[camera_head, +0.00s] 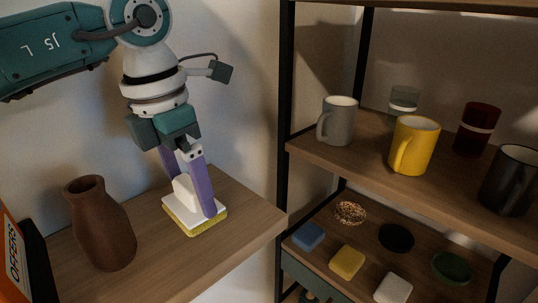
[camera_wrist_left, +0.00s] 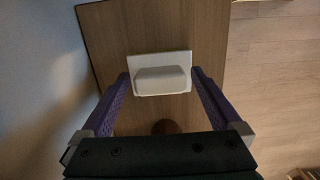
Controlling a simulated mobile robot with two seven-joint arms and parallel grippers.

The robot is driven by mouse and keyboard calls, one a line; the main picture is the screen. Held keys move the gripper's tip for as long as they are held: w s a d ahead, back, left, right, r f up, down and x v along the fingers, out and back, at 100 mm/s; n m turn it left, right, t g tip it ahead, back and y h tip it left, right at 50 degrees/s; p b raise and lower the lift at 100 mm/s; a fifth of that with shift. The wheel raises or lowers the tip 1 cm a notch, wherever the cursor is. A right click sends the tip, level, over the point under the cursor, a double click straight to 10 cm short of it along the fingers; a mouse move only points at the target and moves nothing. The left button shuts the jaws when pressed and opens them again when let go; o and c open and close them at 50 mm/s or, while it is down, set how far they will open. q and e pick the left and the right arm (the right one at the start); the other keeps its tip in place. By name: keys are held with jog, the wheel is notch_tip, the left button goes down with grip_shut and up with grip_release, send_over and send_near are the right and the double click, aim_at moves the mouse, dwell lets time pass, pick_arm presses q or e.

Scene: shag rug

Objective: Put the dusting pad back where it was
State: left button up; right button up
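The dusting pad has a white plate (camera_head: 181,206) with a white raised handle and a yellow underside, and lies flat on the wooden shelf (camera_head: 245,213). In the left wrist view the pad (camera_wrist_left: 161,75) sits between the two purple fingers. My left gripper (camera_head: 196,201) reaches down from above with its fingers apart, one on each side of the handle. A slim gap shows between handle and fingers in the wrist view, so it is open. The pad's far side is partly hidden by a finger. My right gripper is in neither view.
A brown vase (camera_head: 103,230) stands left of the pad, and an orange sign (camera_head: 14,262) is at the left edge. To the right, a rack holds a grey mug (camera_head: 338,122), a yellow mug (camera_head: 413,146) and other cups above several sponges and round items.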

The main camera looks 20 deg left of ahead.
aim_at(184, 207)
pick_arm(q)
jog(key=shift+r, duration=0.1)
notch_tip(184, 207, up, 12)
jog(key=s, duration=0.1)
jog(key=shift+s+a+p, duration=0.2)
jog(key=shift+a+p, duration=0.1)
jog(key=shift+d, duration=0.1)
